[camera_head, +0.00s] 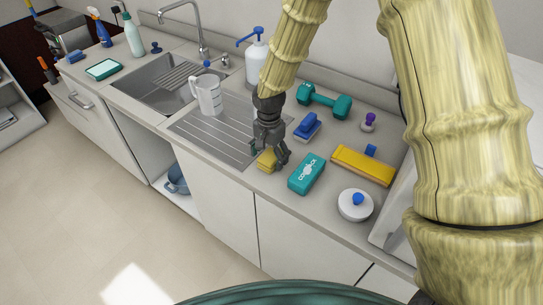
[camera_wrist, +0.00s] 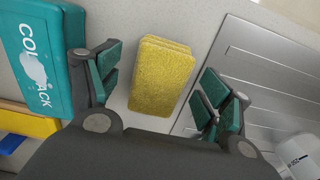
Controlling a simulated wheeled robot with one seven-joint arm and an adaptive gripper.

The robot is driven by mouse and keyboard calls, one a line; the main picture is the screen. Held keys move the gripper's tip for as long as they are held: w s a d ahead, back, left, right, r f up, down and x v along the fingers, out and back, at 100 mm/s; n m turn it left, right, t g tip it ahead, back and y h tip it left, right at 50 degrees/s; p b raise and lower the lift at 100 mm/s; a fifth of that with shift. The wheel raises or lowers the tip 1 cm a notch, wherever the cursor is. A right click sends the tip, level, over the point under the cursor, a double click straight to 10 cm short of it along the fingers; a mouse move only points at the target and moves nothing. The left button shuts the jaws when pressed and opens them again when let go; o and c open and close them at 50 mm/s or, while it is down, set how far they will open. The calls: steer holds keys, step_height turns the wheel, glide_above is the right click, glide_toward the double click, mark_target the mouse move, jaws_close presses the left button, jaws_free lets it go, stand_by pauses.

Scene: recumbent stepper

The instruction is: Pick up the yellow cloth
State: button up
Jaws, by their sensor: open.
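The yellow cloth (camera_wrist: 160,76) is a folded, speckled yellow pad lying on the counter beside the steel drainboard. In the wrist view it sits between and a little beyond the two open fingers of my gripper (camera_wrist: 158,88), with space on both sides. In the head view the cloth (camera_head: 267,160) shows just below my gripper (camera_head: 270,152), which partly hides it. My gripper is open and holds nothing. Whether the fingertips are level with the cloth I cannot tell.
A teal cold pack box (camera_head: 306,174) lies close on the right. The drainboard (camera_head: 222,140) with a white mug (camera_head: 207,96) is on the left. A blue-handled item (camera_head: 307,127), teal dumbbell (camera_head: 324,101), yellow case (camera_head: 362,166) and round white object (camera_head: 355,205) stand nearby.

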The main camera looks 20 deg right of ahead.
mark_target(269, 157)
steer(key=shift+f, duration=0.9)
steer(key=c, duration=1.1)
steer(key=shift+r, duration=0.15)
steer(key=shift+r+b, duration=1.35)
steer(key=shift+r, duration=3.55)
steer(key=shift+o, duration=0.5)
